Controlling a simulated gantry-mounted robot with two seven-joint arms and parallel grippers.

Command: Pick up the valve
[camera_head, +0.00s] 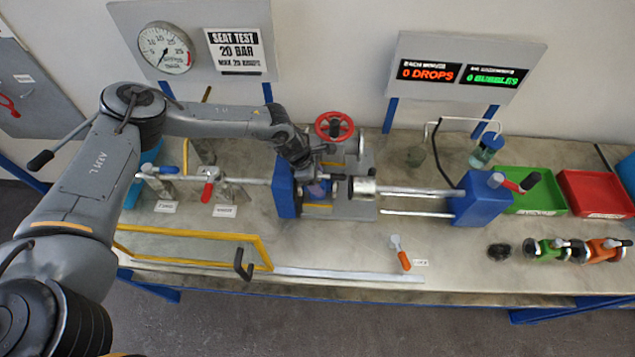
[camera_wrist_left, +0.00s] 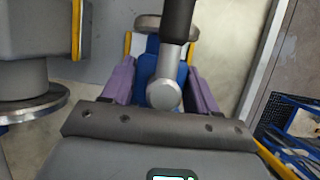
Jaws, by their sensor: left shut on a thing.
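The valve (camera_wrist_left: 153,66) has a blue body, a grey stem and a black lever handle. In the left wrist view it sits between the two purple fingers of my left gripper (camera_wrist_left: 162,88), which is shut on its body. In the head view my left gripper (camera_head: 317,187) is at the test bench, between the blue block (camera_head: 286,190) and the grey cylinder (camera_head: 362,188). My gripper mostly hides the valve there. I cannot tell whether the valve touches the bench. My right gripper is not in view.
A red handwheel (camera_head: 334,126) stands just behind the gripper. A yellow-framed clear guard (camera_head: 190,235) is in front on the left. A green tray (camera_head: 530,190) and a red tray (camera_head: 594,192) are at the right, with green (camera_head: 547,250) and orange (camera_head: 603,250) valves before them.

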